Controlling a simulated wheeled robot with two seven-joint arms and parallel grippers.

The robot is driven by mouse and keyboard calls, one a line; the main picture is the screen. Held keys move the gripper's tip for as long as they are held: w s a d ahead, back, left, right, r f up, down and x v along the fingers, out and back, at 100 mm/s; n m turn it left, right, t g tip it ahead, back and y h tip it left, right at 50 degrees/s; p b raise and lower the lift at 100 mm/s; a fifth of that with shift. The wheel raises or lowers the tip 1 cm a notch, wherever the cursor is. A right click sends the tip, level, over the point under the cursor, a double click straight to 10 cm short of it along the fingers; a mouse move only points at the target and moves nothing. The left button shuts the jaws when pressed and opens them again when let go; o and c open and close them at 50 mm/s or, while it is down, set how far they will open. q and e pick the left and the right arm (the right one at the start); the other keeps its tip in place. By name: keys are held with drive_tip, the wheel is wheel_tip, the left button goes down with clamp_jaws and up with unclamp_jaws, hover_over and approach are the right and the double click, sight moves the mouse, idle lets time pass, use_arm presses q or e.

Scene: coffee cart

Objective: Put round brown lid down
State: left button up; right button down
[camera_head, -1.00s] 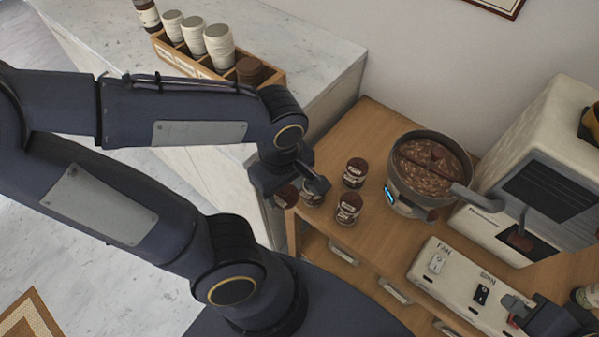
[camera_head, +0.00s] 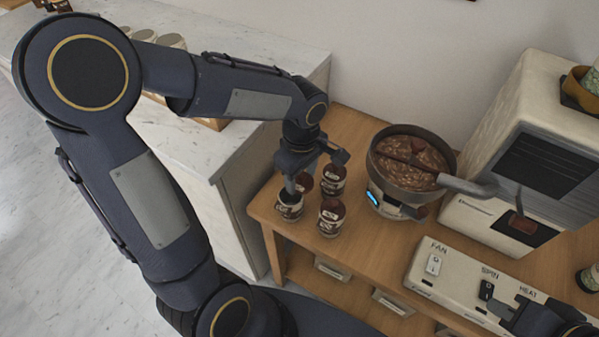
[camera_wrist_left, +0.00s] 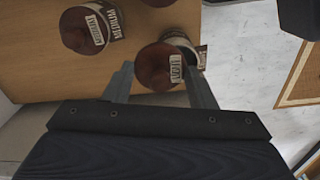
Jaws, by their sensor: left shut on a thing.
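The round brown lid (camera_head: 303,183) is between the fingers of my left gripper (camera_head: 312,172). In the left wrist view it is a dark disc with a pale label (camera_wrist_left: 158,68), and my left gripper (camera_wrist_left: 160,88) is shut on it. An uncovered-looking jar (camera_head: 289,207) stands just beside and below it; its rim shows past the lid in the wrist view (camera_wrist_left: 192,48). The lid overlaps the jar in that view, and I cannot tell whether they touch. My right gripper (camera_head: 520,312) is at the lower right, by the switch panel; its opening is unclear.
Two brown-topped jars (camera_head: 332,179) (camera_head: 331,218) stand close by on the wooden cart (camera_head: 262,204). A pan of beans (camera_head: 412,160) is to their right, with a switch panel (camera_head: 450,273) in front. A marble counter (camera_head: 185,140) lies left.

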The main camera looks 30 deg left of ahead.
use_arm(q)
drive_tip(key=w+a+f, duration=0.1)
drive_tip(key=w+f, duration=0.1)
drive_tip(key=w, duration=0.1)
drive_tip(key=w+a+f, duration=0.2)
drive_tip(key=f, duration=0.1)
drive_tip(key=w+a+f, duration=0.1)
drive_tip(key=w+f, duration=0.1)
drive_tip(key=w, duration=0.1)
drive_tip(key=shift+w+a+f+p, duration=0.3)
drive_tip(key=shift+w+a+f, duration=0.1)
drive_tip(key=shift+w+f, duration=0.05)
drive_tip(key=shift+f, duration=0.8)
drive_tip(key=shift+w+a+f, duration=0.1)
drive_tip(key=shift+f, duration=0.85)
drive_tip(key=shift+f+b, duration=0.2)
drive_tip(key=shift+b, duration=0.15)
drive_tip(key=o, duration=1)
drive_tip(key=shift+r, duration=0.1)
drive_tip(key=shift+c, duration=0.2)
